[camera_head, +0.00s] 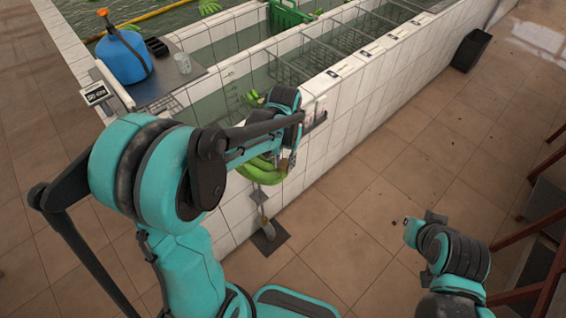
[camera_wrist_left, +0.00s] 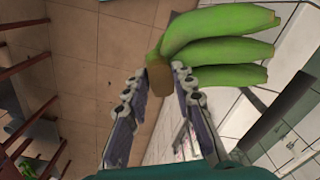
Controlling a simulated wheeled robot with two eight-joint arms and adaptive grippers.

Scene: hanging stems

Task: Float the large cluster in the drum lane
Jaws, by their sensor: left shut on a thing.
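A cluster of green bananas (camera_head: 260,171) hangs from my left gripper (camera_head: 287,160), outside the white tiled tank wall. In the left wrist view the same cluster (camera_wrist_left: 222,42) shows several green fingers and a brown cut crown, with the left gripper (camera_wrist_left: 160,76) shut on the crown. The tank (camera_head: 330,72) is split by wire dividers into water lanes with small picture cards along its rim; the pictures are too small to tell which is the drum lane. My right gripper (camera_head: 412,224) is low at the right, over the floor; its jaws are unclear.
A green crate (camera_head: 287,16) sits at the back.

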